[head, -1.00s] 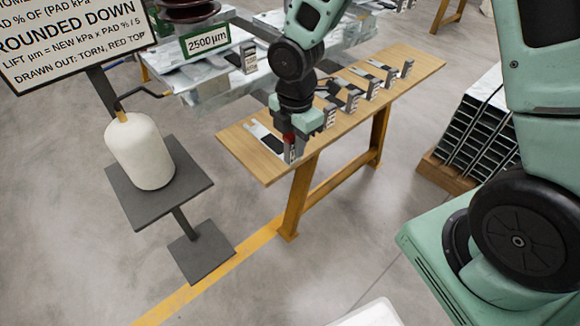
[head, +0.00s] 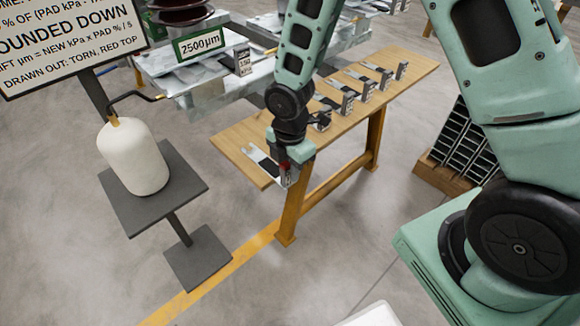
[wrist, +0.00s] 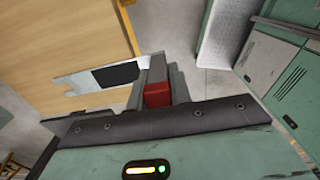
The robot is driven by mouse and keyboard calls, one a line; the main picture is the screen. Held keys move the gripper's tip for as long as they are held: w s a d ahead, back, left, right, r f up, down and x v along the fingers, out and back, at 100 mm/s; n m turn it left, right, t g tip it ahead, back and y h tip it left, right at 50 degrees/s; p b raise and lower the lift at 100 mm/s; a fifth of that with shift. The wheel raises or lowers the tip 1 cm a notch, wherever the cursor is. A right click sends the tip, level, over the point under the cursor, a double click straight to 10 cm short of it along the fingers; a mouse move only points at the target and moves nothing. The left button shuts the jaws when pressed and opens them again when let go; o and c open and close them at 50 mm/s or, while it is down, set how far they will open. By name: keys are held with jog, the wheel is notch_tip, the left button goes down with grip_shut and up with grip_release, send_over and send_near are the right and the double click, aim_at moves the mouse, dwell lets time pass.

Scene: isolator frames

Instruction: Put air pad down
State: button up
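The air pad (head: 262,163) is a flat grey slotted plate with a black patch and an upright tag block. It is over the left end of the wooden bench (head: 232,142), by its front edge; I cannot tell whether it touches the wood. My gripper (head: 289,172) is shut on the pad's tag block, pointing down. In the wrist view, the plate (wrist: 85,80) reaches left from my gripper (wrist: 163,85) over the wood. A red part (wrist: 157,95) shows between the grey fingers, which hide most of the block.
Several similar pads with upright tags (head: 347,103) stand in a row farther along the bench. A white cylinder (head: 134,158) rests on a dark stand (head: 185,185) at left. A sign (head: 65,45) and a metal structure with a 2500 µm label (head: 201,43) stand behind.

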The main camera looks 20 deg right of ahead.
jog(key=o, duration=0.3)
notch_tip(320, 180, up, 12)
jog(key=p, duration=0.2)
jog(key=s+a+r+m, duration=0.3)
jog(key=s+m, duration=0.4)
jog(key=s, duration=0.3)
jog(key=s+a+r+m, duration=0.3)
jog(key=s+r+m, duration=0.3)
jog(key=s, duration=0.4)
jog(key=shift+m+y, duration=0.3)
jog(key=shift+m, duration=0.2)
jog(key=shift+a, duration=0.15)
